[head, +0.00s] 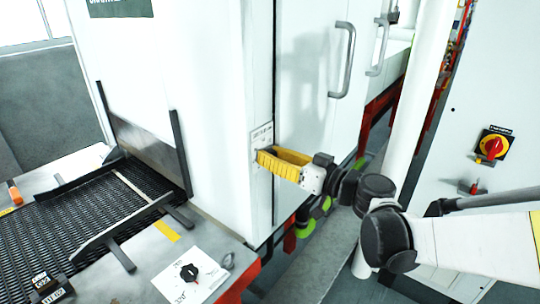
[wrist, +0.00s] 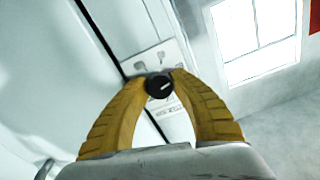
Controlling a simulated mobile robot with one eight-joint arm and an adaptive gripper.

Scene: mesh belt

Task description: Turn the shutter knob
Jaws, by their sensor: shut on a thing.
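The shutter knob (wrist: 158,84) is a small round black knob with a white pointer line, which slants up to the right in the wrist view. It sits on a white label plate (wrist: 160,60) with printed marks, fixed to the white cabinet. My gripper (wrist: 160,76) has its two yellow ribbed fingers closed on the knob, one on each side. In the head view my gripper (head: 262,158) reaches the cabinet's front just below the label plate (head: 261,135); the knob is hidden there by the fingers.
The white cabinet (head: 225,110) has grey door handles (head: 343,60) to the right. A black mesh belt (head: 90,225) runs at the left. A second black knob (head: 189,272) is on a white plate at the front. A red switch (head: 493,147) is on the right panel.

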